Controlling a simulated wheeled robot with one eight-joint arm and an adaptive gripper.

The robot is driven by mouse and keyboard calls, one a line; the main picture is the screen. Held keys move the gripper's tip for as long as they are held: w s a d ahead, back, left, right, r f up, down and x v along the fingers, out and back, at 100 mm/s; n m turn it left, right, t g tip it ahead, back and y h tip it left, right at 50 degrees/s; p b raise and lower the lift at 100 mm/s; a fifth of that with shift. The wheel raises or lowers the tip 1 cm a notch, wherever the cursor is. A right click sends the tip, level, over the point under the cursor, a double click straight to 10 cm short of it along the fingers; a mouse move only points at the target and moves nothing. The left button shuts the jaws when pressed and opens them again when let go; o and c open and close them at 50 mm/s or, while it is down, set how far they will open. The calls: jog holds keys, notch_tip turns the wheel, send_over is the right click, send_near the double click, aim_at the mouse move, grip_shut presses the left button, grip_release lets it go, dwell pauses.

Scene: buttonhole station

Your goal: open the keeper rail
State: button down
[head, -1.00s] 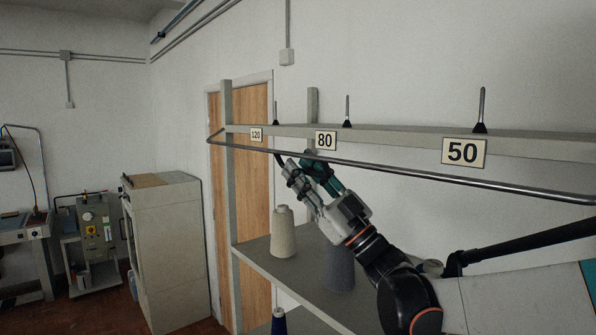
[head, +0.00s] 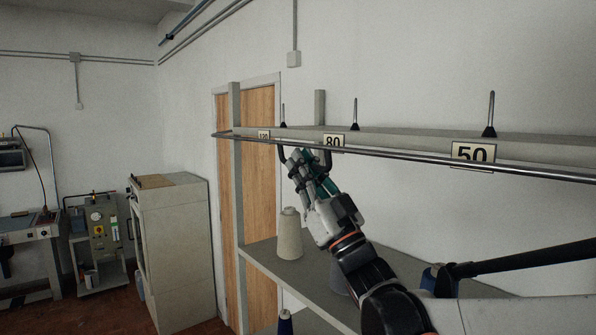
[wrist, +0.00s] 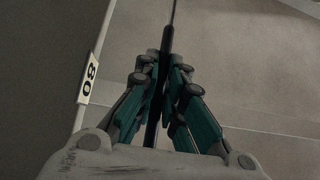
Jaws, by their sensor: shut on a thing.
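The keeper rail (head: 400,154) is a thin grey metal bar along the front of the upper shelf beam, its bent left end near the left post. It crosses the lower part of the "50" label (head: 473,153). A dark handle (head: 282,154) hangs under the rail near the "80" label (head: 333,143). My gripper (head: 303,160) reaches up from below and is shut on this handle. In the wrist view, the dark bar of the handle (wrist: 171,25) runs between the closed fingers (wrist: 165,68). The fingers hide part of the handle.
Several upright spindles (head: 490,115) stand on the upper beam (head: 410,140). A cream thread cone (head: 289,235) stands on the lower shelf (head: 262,260), below my gripper. A grey cabinet (head: 175,250) and a wooden door (head: 262,170) are to the left.

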jog(key=shift+s+a+r, duration=0.15)
jog(key=shift+a+r, duration=0.05)
jog(key=shift+r, duration=0.3)
jog(key=c, duration=1.7)
grip_release()
jog(key=shift+d, duration=0.1)
jog(key=shift+f, duration=0.2)
jog(key=v, duration=1.1)
jog(key=shift+s+d+f, duration=0.2)
jog(key=shift+s+f, duration=0.05)
